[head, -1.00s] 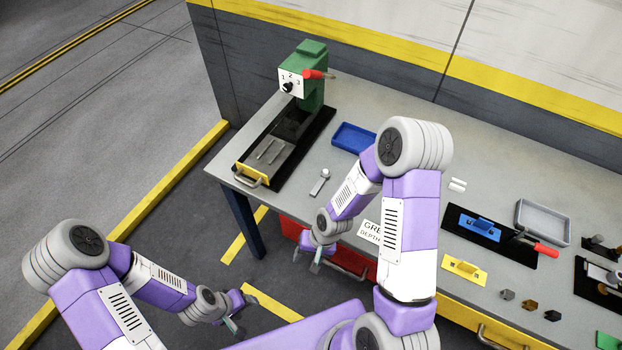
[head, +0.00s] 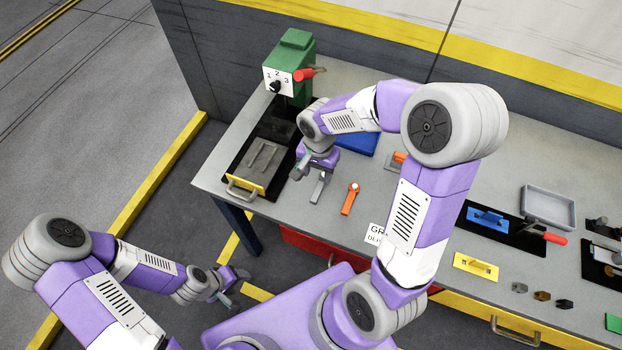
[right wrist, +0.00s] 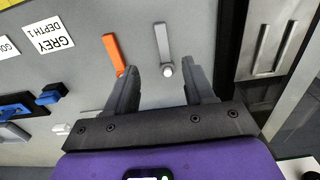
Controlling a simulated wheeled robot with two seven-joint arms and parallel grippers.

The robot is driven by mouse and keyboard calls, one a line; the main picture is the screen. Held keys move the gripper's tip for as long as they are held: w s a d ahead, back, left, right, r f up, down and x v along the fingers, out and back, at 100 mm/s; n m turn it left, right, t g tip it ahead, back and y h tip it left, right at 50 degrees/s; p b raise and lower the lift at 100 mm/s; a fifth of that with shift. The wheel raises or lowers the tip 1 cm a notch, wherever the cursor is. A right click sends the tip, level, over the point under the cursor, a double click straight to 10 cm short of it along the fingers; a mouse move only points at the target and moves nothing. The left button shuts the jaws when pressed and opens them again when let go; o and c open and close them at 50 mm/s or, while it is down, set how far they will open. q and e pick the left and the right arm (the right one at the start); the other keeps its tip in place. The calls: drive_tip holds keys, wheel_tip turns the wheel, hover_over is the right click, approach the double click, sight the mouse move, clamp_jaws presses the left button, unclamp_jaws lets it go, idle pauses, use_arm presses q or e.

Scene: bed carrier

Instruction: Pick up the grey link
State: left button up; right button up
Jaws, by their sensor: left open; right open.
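The grey link (head: 318,190) lies on the bench near its front edge, partly hidden by my right gripper. In the right wrist view the grey link (right wrist: 162,42) is a slim bar with a round pale end, pointing toward the gripper. My right gripper (head: 310,173) is open and empty, pointing down over the bench. In the right wrist view its fingers (right wrist: 160,70) stand on either side of the round end, apart from it; their height above the bench is unclear. My left gripper (head: 236,288) is open and empty, off the bench at lower left.
An orange link (head: 350,198) lies just right of the grey one. The green machine (head: 295,60) and its dark bed with a yellow front (head: 245,178) stand at left. A blue tray (head: 355,143) lies behind. A "GREY DEPTH 1" card (right wrist: 48,37) lies nearby.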

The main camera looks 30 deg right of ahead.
drive_tip(key=b, duration=0.3)
approach(317, 191)
drive_tip(key=shift+s+a+f, duration=0.2)
drive_tip(key=shift+s+a, duration=0.05)
drive_tip(key=shift+a, duration=0.15)
drive_tip(key=shift+w+f+b, duration=0.2)
drive_tip(key=shift+f+b, duration=0.15)
drive_tip(key=shift+b, duration=0.05)
drive_tip(key=shift+s+f, duration=0.15)
drive_tip(key=shift+f, duration=0.4)
drive_tip(key=f, duration=0.2)
drive_tip(key=f+b, duration=0.1)
drive_tip(key=f, duration=0.1)
drive_tip(key=d+f, duration=0.1)
drive_tip(key=f, duration=0.1)
drive_tip(key=shift+f, duration=0.2)
drive_tip(key=shift+w, duration=0.2)
clamp_jaws()
